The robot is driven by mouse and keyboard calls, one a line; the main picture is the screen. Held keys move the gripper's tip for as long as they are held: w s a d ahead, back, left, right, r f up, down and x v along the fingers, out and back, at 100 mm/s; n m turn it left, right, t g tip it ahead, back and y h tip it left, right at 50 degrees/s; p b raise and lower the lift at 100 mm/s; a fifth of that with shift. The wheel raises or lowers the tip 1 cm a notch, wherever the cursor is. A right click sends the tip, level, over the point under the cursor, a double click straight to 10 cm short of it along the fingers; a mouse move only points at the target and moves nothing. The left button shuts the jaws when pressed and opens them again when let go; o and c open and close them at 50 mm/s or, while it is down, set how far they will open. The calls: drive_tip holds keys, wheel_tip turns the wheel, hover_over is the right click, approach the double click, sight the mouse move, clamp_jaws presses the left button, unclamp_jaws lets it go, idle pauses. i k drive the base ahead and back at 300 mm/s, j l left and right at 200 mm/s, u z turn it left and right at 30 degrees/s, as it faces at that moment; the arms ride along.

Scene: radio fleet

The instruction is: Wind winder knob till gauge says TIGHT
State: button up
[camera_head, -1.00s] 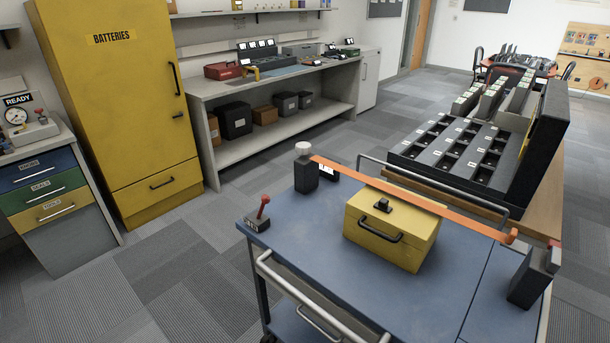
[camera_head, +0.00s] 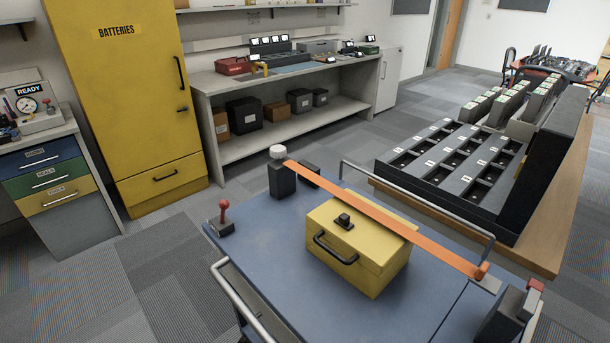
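A pale round knob (camera_head: 277,152) sits on top of a dark post (camera_head: 282,180) at the far left part of the blue cart (camera_head: 262,255). I take it for the winder knob. An orange strap (camera_head: 375,210) runs from the post across the top of a yellow box (camera_head: 345,275) to the cart's right side. No gauge reading TIGHT shows. My gripper is not in view.
A red lever (camera_head: 224,211) stands at the cart's left corner, and a metal rail (camera_head: 410,203) runs along its far side. A dial marked READY (camera_head: 29,103) is on the left bench. A black slotted rack (camera_head: 455,165) stands behind the cart. Grey floor is open at left.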

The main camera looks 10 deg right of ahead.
sight(277, 151)
drive_tip(key=j+z, duration=0.15)
drive_tip(key=j, duration=1)
drive_tip(key=i+j+z, duration=0.1)
drive_tip(key=j, duration=0.35)
drive_tip(key=i+j+z, duration=0.1)
drive_tip(key=j, duration=0.35)
drive_tip(key=i+j+z, duration=0.1)
drive_tip(key=j, duration=0.35)
drive_tip(key=i+j+z, duration=0.1)
drive_tip(key=j, duration=0.4)
drive_tip(key=i+j+z, duration=0.1)
drive_tip(key=i+j, duration=0.15)
drive_tip(key=i, duration=0.2)
drive_tip(key=i+j+z, duration=0.1)
drive_tip(key=i+j, duration=0.15)
drive_tip(key=i, duration=0.2)
drive_tip(key=i+j+z, duration=0.1)
drive_tip(key=i+j, duration=0.2)
drive_tip(key=i, duration=0.15)
